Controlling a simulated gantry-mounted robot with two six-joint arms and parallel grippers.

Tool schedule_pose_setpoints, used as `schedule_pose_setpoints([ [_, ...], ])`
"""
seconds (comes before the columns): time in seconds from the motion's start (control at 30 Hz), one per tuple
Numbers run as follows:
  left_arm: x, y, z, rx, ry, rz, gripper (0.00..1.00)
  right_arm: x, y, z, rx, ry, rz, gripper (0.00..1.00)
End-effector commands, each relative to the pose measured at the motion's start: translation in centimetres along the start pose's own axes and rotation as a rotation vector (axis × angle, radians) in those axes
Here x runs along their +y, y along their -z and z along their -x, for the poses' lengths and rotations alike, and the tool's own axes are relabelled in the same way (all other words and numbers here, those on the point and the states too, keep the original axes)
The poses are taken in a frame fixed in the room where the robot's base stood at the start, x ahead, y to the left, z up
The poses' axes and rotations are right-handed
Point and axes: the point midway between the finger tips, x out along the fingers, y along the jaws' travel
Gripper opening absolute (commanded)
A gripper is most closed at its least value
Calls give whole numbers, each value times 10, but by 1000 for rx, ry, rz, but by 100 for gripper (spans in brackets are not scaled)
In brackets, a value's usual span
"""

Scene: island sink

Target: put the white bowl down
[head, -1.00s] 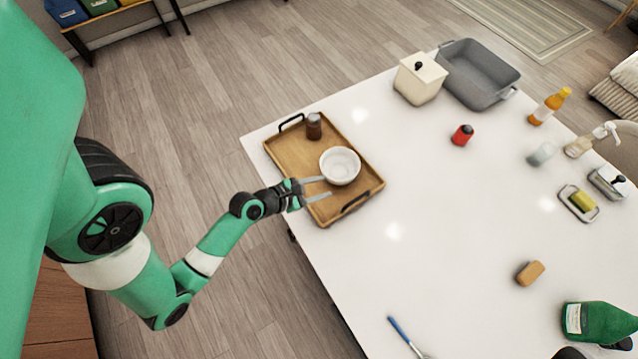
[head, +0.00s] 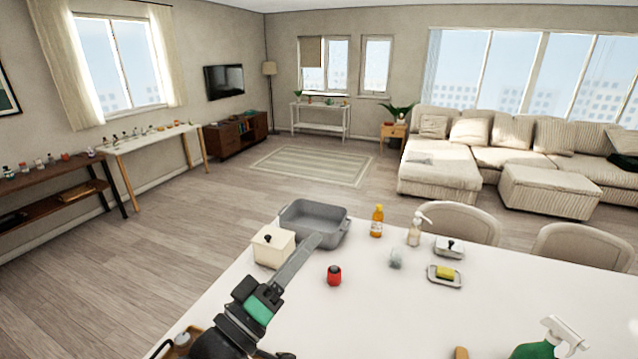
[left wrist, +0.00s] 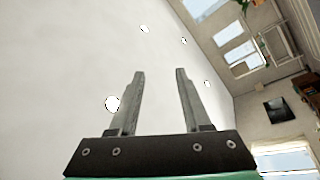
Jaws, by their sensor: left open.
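My left gripper (head: 296,262) is raised, its fingers pointing up and away over the island's left end. In the left wrist view the two grey fingers (left wrist: 160,75) stand apart with nothing between them. The white bowl does not show in either current view. It stood on the wooden tray in the earlier head view. Only a small corner of the wooden tray (head: 161,349) shows at the bottom edge of the head view, next to a dark shaker top. My right gripper is not in view.
On the white island top (head: 400,315) stand a cream canister (head: 272,248), a grey basin (head: 318,222), a red shaker (head: 334,275), a soap dispenser (head: 415,232), a sponge dish (head: 444,275) and a green spray bottle (head: 545,346). The middle top is clear.

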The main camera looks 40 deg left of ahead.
Motion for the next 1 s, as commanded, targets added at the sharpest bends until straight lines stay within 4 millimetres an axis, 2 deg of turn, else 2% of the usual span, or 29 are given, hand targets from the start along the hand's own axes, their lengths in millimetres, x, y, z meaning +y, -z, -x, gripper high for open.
schedule_pose_setpoints([
  [0.03,63,14,-11,51,-118,-166,48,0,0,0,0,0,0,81],
  [0.1,132,33,-13,147,-228,-389,48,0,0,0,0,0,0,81],
  [0.2,207,57,-2,292,-321,-616,48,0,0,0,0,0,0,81],
  [0.3,247,73,10,392,-353,-744,48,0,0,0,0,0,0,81],
  [0.4,260,79,16,432,-360,-792,48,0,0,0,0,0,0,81],
  [0.63,260,79,15,432,-358,-798,48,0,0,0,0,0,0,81],
  [0.73,268,85,12,432,-358,-797,48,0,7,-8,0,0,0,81],
  [0.87,296,108,1,431,-358,-796,48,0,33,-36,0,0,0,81],
  [1.0,340,143,-16,431,-358,-796,48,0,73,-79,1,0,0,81],
])
